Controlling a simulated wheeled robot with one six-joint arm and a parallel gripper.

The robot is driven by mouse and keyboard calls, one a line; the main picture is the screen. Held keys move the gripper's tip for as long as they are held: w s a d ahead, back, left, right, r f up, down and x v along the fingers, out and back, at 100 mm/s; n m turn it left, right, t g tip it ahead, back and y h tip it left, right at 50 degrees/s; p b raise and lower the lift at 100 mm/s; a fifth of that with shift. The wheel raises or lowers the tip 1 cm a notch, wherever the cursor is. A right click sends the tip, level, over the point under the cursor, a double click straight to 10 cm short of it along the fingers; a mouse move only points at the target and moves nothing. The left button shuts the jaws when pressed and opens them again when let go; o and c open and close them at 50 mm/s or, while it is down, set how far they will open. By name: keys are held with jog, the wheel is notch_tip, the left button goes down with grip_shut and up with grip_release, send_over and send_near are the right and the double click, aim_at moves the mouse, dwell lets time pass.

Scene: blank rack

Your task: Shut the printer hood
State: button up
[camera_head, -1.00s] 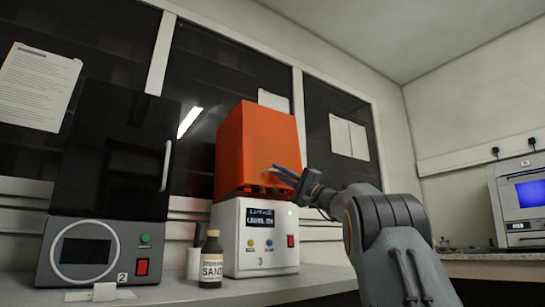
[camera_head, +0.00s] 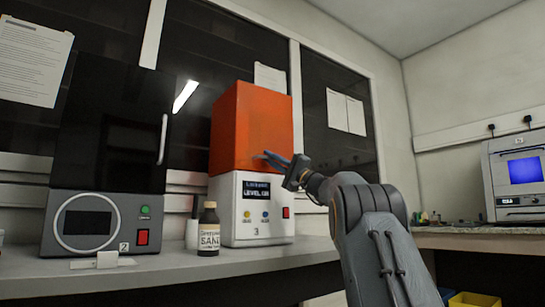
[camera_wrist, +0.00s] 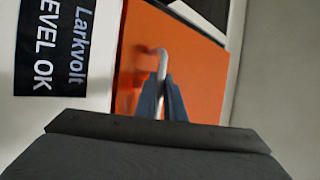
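The printer's orange hood (camera_head: 250,125) sits low on its white base (camera_head: 254,210), marked 3, with no gap visible between them in the head view. It also fills the middle of the wrist view (camera_wrist: 205,75). A curved metal handle (camera_wrist: 161,62) stands out from the hood's face. My gripper (camera_wrist: 162,95) has its blue fingers on either side of the handle and is closed on it. In the head view my gripper (camera_head: 270,160) is at the hood's lower front, and the handle is hidden there.
A dark-hooded printer (camera_head: 110,130) marked 2 stands to the left. A brown bottle (camera_head: 209,230) labelled SAND and a white cup (camera_head: 192,234) stand between the printers. A device with a blue screen (camera_head: 520,175) is at the far right. Yellow bins (camera_head: 474,299) are below.

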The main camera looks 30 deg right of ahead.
jog(key=p+v, duration=0.1)
jog(key=v, duration=0.6)
jog(key=shift+s+d+f+p, duration=0.2)
jog(key=shift+f+p, duration=0.05)
jog(key=shift+p, duration=0.15)
